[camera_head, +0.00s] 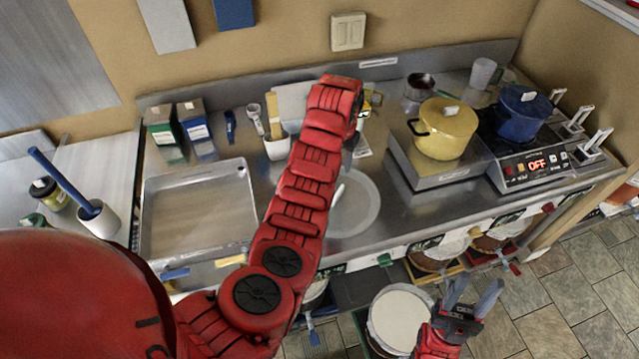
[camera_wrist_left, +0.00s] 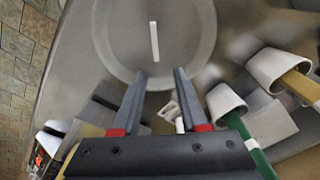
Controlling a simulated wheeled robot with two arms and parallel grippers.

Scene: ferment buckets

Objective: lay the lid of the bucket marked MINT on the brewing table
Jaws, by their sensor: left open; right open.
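A round pale lid (camera_head: 362,208) with a white bar handle (camera_head: 338,195) lies flat on the steel brewing table (camera_head: 420,215), partly hidden by my left arm. In the left wrist view the lid (camera_wrist_left: 190,55) is beyond the fingertips of my left gripper (camera_wrist_left: 160,78). Its jaws are open, with nothing between them, and apart from the handle (camera_wrist_left: 154,42). In the head view my left arm mostly hides that gripper. My right gripper (camera_head: 478,285) is open and empty beside an uncovered bucket (camera_head: 400,318) with pale contents below the table's front edge. I cannot read a MINT mark.
A yellow pot (camera_head: 446,128) and a blue pot (camera_head: 521,112) stand on burners at the right. A shallow steel tray (camera_head: 197,166) is at the left. A white utensil cup (camera_head: 277,146) stands behind the lid. More buckets (camera_head: 440,252) sit under the front edge.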

